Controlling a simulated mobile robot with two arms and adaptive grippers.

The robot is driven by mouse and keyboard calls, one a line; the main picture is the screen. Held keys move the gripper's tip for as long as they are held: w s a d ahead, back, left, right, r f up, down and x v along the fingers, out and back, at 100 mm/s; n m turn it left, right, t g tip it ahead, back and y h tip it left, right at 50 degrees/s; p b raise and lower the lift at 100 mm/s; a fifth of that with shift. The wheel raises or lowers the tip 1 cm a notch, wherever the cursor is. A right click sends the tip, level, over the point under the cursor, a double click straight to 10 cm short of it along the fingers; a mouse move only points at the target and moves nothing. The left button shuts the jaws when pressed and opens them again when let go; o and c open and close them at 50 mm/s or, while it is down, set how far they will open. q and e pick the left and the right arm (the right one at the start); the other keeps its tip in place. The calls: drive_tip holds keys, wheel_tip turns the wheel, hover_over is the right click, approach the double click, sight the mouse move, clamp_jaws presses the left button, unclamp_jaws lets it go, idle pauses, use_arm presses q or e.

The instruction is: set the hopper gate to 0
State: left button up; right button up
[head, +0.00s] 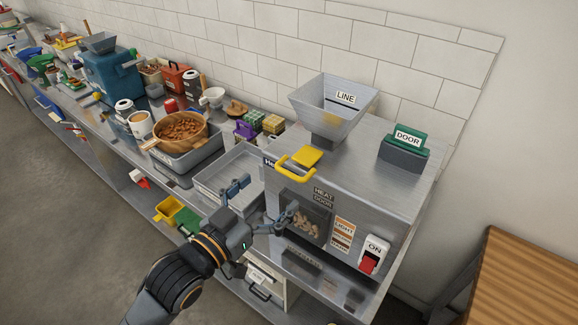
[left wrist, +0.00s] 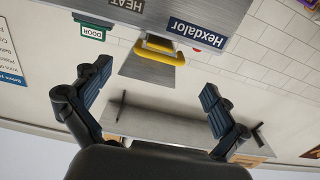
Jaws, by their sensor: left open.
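The hopper (head: 330,107) is a grey metal funnel marked LINE on top of a steel machine (head: 395,195). A yellow handle (head: 292,172), which looks like the gate's, sticks out at the machine's top front edge below the hopper. The left wrist view shows the yellow handle (left wrist: 160,52) too, upside down, with a grey plate beside it. My left gripper (head: 261,204) is open and empty in front of the machine, below the handle and apart from it. In the left wrist view the handle lies beyond the open fingers (left wrist: 154,97). I see no readable gate scale. My right gripper is not in view.
A green DOOR piece (head: 408,138) stands in a grey holder on the machine. A red ON switch (head: 369,263) is at its front right. A grey tray (head: 210,183), a bowl of nuts (head: 181,130) and several containers crowd the counter to the left.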

sight(287, 175)
use_arm(q)
drive_tip(key=p+x, duration=0.1)
drive_tip(key=x, duration=0.5)
drive_tip(key=shift+w+d+p, duration=0.25)
drive_tip(key=shift+p, duration=0.05)
